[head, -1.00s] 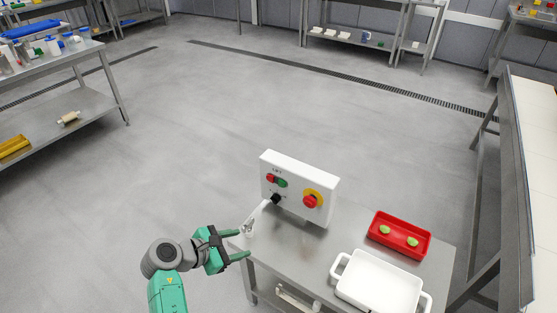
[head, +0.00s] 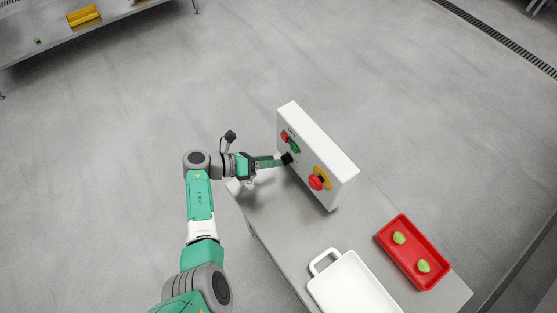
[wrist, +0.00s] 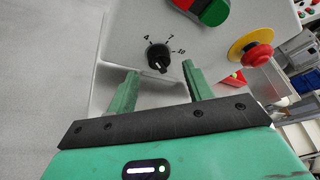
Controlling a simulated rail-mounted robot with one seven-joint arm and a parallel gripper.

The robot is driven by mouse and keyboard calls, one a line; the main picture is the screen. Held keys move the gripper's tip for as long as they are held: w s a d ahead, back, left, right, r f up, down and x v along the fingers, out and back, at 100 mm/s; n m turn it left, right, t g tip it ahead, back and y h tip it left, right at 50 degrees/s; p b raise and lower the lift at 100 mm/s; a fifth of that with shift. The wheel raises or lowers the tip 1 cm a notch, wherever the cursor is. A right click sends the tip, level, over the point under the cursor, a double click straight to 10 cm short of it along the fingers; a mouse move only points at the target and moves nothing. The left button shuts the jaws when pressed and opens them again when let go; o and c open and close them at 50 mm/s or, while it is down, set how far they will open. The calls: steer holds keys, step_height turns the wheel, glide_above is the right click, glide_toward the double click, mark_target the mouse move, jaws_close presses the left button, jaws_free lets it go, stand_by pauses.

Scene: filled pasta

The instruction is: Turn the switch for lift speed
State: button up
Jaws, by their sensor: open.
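The lift speed switch is a black rotary knob (wrist: 159,58) with a white pointer mark, low on the white control box, with the labels 4, 7 and 10 around it. In the head view the knob (head: 286,158) is just beyond my fingertips. My gripper (wrist: 159,80) is open and empty. Its two green fingers point at the panel, one on each side of the knob in the wrist view. I cannot tell whether they touch it. My gripper (head: 279,161) also shows in the head view, left of the box.
The control box (head: 325,160) also bears red and green buttons (head: 290,141) and a red emergency stop (head: 317,182) on yellow. A red tray (head: 437,275) with two green pieces and a white dish (head: 322,288) stand on the steel table (head: 280,220). Floor behind the box is clear.

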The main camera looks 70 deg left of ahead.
mark_target(286, 160)
steer(key=shift+b+x, duration=0.35)
steer(key=shift+x, duration=1.05)
steer(key=shift+c, duration=0.4)
steer(key=c, duration=0.9)
steer(key=shift+r, duration=0.1)
